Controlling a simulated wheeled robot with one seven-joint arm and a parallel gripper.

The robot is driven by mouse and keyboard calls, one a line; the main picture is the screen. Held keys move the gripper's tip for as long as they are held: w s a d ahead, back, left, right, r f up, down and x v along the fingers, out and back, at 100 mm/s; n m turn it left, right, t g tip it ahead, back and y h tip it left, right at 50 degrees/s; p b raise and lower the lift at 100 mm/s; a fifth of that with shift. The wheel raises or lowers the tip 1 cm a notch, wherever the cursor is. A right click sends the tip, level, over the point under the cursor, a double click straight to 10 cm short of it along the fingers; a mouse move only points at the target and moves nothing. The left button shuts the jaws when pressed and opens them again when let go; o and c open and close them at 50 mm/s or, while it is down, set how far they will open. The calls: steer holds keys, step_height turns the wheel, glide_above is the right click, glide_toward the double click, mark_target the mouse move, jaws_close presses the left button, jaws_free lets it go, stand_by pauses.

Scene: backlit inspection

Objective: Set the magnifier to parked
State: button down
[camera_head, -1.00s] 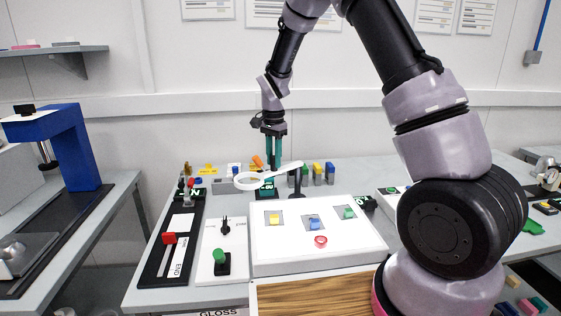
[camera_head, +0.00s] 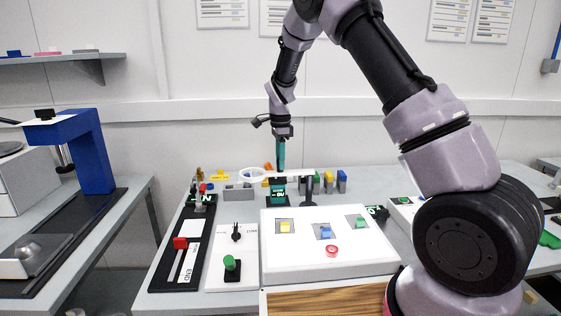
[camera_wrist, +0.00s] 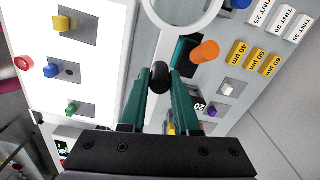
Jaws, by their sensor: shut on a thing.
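The magnifier is a white ring (camera_head: 252,174) on a white arm that reaches right to a black upright post (camera_head: 309,186), behind the white panel in the head view. The ring also shows at the top of the wrist view (camera_wrist: 183,12). My gripper (camera_head: 281,168) points down at the magnifier's arm, between ring and post. In the wrist view its teal fingers (camera_wrist: 164,80) are shut on a black knob (camera_wrist: 159,77) of the magnifier. The fingers hide part of the arm. I cannot read a parked mark.
The white panel (camera_head: 290,255) in front holds yellow, blue and green pieces and a red ring. An orange piece (camera_wrist: 205,52) lies close to the fingers. Small coloured blocks (camera_head: 341,180) stand right of the post. A red slider (camera_head: 181,243) and green knob (camera_head: 230,263) are front left.

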steer(key=shift+w+r, duration=0.1)
steer(key=shift+w, duration=0.05)
steer(key=c, duration=0.7)
jaws_free()
steer(key=shift+o, duration=0.2)
step_height(320, 180, up, 11)
